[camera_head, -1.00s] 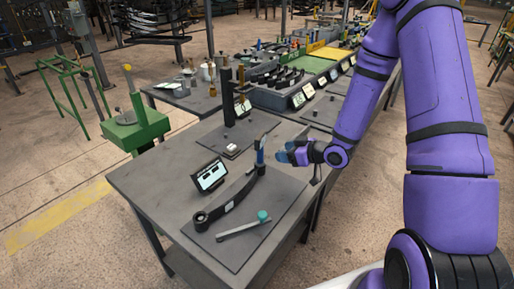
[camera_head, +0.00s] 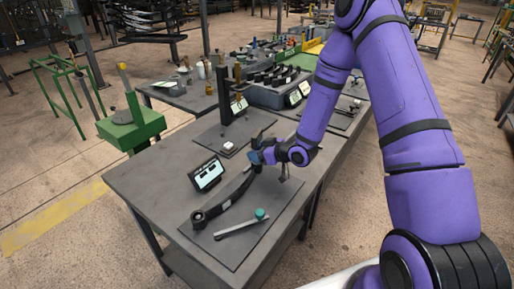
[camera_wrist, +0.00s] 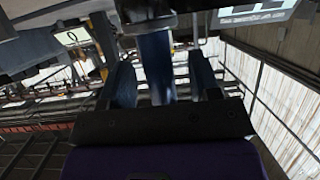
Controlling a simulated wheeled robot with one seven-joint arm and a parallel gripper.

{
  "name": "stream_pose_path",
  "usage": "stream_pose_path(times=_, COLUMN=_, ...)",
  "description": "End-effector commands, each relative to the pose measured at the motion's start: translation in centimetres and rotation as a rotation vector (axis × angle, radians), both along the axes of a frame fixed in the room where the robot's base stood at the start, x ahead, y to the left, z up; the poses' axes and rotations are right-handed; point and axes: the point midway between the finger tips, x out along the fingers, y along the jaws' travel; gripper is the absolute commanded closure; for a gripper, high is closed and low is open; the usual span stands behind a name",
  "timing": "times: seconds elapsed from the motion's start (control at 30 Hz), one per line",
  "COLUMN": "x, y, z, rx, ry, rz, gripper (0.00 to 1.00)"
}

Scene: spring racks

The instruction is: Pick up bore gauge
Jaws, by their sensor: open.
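A slim upright tool with a blue body, which I take to be the bore gauge (camera_wrist: 156,65), stands at the far end of the curved black leaf spring (camera_head: 228,199). In the head view my gripper (camera_head: 258,157) is at this tool and covers most of it. In the wrist view my gripper (camera_wrist: 160,82) is open, with the blue body between its two fingers and gaps on both sides. The tool's lower end is hidden, so I cannot tell how it sits in the spring.
The spring lies on a dark mat (camera_head: 238,251) on the grey table (camera_head: 145,180). A tilted display (camera_head: 207,174) stands left of it. A grey bar tool with a teal knob (camera_head: 241,225) lies in front. A dark column stand (camera_head: 223,97) rises behind.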

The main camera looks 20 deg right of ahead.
Motion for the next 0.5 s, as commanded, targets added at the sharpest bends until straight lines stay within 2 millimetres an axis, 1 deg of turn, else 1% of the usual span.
stream_pose_path(times=0.07, x=0.40, y=0.33, z=-0.21, rx=0.000, ry=0.000, rz=0.000, gripper=0.43)
stream_pose_path(times=0.27, x=0.45, y=0.34, z=-0.21, rx=0.000, ry=0.000, rz=0.000, gripper=0.43)
stream_pose_path(times=0.3, x=0.44, y=0.33, z=-0.21, rx=0.000, ry=0.000, rz=0.000, gripper=0.52)
stream_pose_path(times=0.37, x=0.44, y=0.33, z=-0.21, rx=0.000, ry=0.000, rz=0.000, gripper=0.66)
stream_pose_path(times=0.4, x=0.44, y=0.33, z=-0.21, rx=0.000, ry=0.000, rz=0.000, gripper=0.75)
stream_pose_path(times=0.47, x=0.43, y=0.33, z=-0.20, rx=0.000, ry=0.000, rz=0.000, gripper=0.89)
stream_pose_path(times=0.5, x=0.43, y=0.33, z=-0.20, rx=0.000, ry=0.000, rz=0.000, gripper=0.92)
